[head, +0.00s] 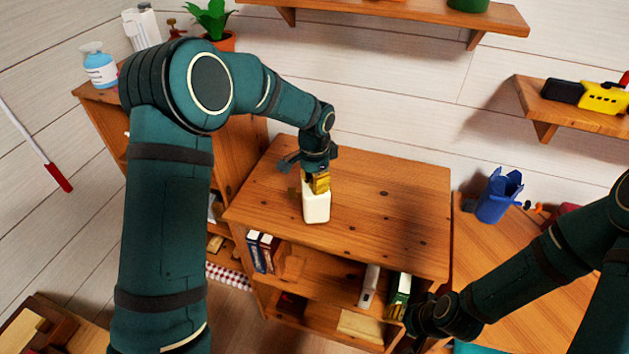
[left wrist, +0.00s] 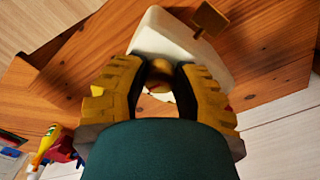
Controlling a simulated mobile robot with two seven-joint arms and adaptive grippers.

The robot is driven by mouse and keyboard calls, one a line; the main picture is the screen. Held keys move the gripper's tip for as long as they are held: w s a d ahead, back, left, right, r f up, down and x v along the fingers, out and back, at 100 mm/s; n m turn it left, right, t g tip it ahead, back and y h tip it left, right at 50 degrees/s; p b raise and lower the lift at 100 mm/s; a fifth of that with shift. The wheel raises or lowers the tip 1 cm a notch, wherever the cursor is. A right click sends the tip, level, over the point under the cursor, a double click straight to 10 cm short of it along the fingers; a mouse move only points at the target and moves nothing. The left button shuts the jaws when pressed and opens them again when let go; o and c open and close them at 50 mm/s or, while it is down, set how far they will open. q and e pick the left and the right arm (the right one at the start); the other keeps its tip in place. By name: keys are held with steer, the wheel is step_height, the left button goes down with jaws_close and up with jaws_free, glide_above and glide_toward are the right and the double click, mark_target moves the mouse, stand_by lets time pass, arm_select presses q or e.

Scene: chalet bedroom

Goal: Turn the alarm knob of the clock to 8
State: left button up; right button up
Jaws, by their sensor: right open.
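The white clock (head: 316,208) stands on the wooden cabinet top (head: 385,205). Its pale body (left wrist: 165,36) also shows in the left wrist view, with a small brown square part (left wrist: 208,20) sticking out from it. My left gripper (head: 317,183) is over the clock's far end, its yellow fingers hiding part of it. In the left wrist view, a small yellowish knob (left wrist: 159,86) shows between the fingers of the left gripper (left wrist: 163,72); I cannot tell whether they grip it. The clock's face and numbers are not readable. My right gripper (head: 428,318) is open, low beside the cabinet's right side.
Books (head: 262,250) and other items stand on the cabinet's shelves below. A blue cup (head: 497,196) is on the right-hand table. A wall shelf (head: 400,16) hangs behind, and another at right holds a yellow toy (head: 604,97). The cabinet top around the clock is clear.

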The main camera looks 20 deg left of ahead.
arm_select(q)
steer(key=o, duration=0.4)
steer(key=shift+r, duration=0.1)
step_height(320, 180, up, 12)
steer(key=shift+f, duration=0.1)
stand_by(0.6)
